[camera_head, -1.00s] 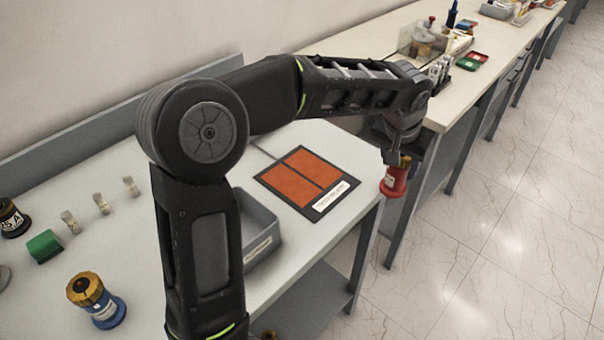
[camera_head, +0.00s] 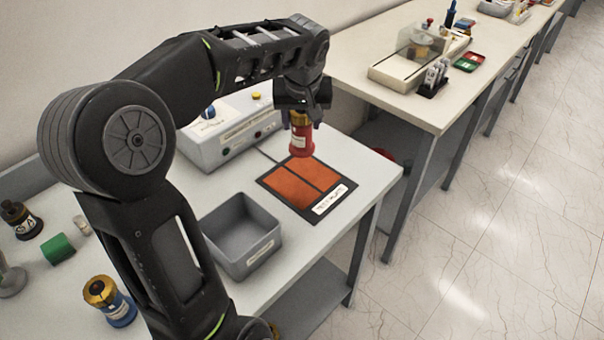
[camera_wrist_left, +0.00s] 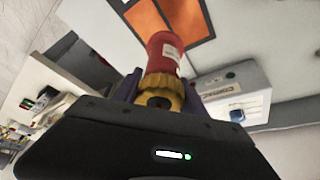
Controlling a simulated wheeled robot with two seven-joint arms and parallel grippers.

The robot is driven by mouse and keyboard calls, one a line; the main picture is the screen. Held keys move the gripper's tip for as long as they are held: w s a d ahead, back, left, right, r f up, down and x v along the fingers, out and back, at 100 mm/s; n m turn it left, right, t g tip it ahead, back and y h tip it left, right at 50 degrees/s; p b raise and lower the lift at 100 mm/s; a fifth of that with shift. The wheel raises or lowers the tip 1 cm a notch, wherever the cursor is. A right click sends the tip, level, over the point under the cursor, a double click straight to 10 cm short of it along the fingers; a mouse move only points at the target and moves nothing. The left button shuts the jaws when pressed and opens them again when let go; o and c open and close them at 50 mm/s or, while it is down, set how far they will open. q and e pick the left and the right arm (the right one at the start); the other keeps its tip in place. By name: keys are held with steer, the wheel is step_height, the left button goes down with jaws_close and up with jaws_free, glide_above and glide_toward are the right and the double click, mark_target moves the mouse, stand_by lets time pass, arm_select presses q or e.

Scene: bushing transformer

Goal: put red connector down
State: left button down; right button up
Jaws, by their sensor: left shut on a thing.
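The red connector (camera_head: 301,140) has a red body with a white label and a yellow top ring. My left gripper (camera_head: 300,112) is shut on its top and holds it upright. In the head view it appears over the back of the orange two-panel test mat (camera_head: 327,178); whether it touches the mat cannot be told. In the left wrist view the red connector (camera_wrist_left: 162,52) sits between the fingers, with its red end toward the orange panels (camera_wrist_left: 185,18). My right gripper is not in view.
A grey open bin (camera_head: 215,240) stands left of the mat. A grey tester box (camera_head: 225,130) with knobs stands behind it. A blue connector with a yellow top (camera_head: 110,300) and a green block (camera_head: 58,249) are at the left. A second bench (camera_head: 440,110) stands at the right.

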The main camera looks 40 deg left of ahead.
mark_target(302, 141)
arm_select(q)
step_height(302, 141, down, 6)
steer(key=shift+f+p, duration=0.1)
steer(key=shift+p, duration=0.25)
steer(key=shift+f, duration=1.8)
steer(key=shift+f, duration=0.15)
steer(key=c, duration=0.6)
jaws_free()
steer(key=shift+c, duration=0.2)
